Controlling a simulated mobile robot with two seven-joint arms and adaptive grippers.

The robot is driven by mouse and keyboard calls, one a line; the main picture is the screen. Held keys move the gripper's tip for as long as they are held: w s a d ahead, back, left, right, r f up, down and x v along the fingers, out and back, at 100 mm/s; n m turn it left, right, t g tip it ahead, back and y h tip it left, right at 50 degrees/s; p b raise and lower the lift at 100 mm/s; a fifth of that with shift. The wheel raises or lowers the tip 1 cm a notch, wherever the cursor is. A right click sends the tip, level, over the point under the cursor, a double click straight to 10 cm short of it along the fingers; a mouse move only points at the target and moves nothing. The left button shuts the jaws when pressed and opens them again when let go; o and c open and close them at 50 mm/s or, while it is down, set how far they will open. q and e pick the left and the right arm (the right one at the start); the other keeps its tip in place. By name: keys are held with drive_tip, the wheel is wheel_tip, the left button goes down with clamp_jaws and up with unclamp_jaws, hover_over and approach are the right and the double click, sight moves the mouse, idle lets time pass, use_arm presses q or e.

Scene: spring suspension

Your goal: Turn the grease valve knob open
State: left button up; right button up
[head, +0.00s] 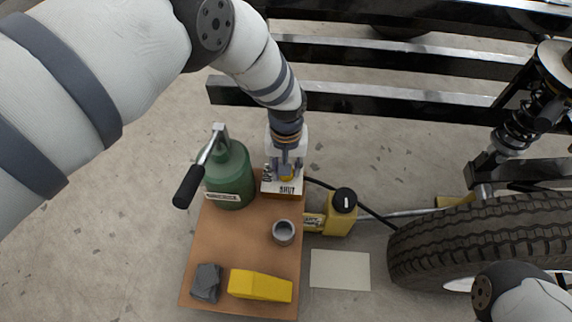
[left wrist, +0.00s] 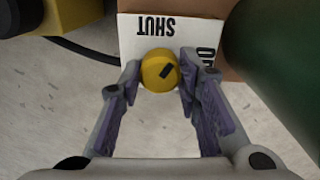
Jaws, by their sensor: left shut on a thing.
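The grease valve knob (left wrist: 158,72) is round and yellow, with a short black mark. It sits on a white plate (left wrist: 130,28) with SHUT above the knob and OPEN, partly hidden, to its right in the left wrist view. The mark slants toward the upper right, between the two words. My left gripper (left wrist: 160,82) is shut on the knob, one finger on each side. In the head view the gripper (head: 287,166) comes down over the plate (head: 284,190) and mostly covers the knob. My right arm shows at the lower right; its gripper is out of frame.
A green grease pump (head: 230,175) with a black-handled lever stands close left of the valve. A brown board (head: 240,245) carries a grey cup (head: 283,232), a yellow block (head: 260,285) and a dark lump (head: 207,282).

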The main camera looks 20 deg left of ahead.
use_arm(q)
drive_tip(key=m, duration=0.6)
drive_tip(key=shift+m, duration=0.3)
drive_tip(key=m, duration=0.5)
drive_tip(key=shift+m, duration=0.3)
drive_tip(key=o, duration=1.1)
drive_tip(key=shift+o, duration=0.2)
drive_tip(key=shift+r, duration=0.1)
wheel_tip(320, 180, up, 12)
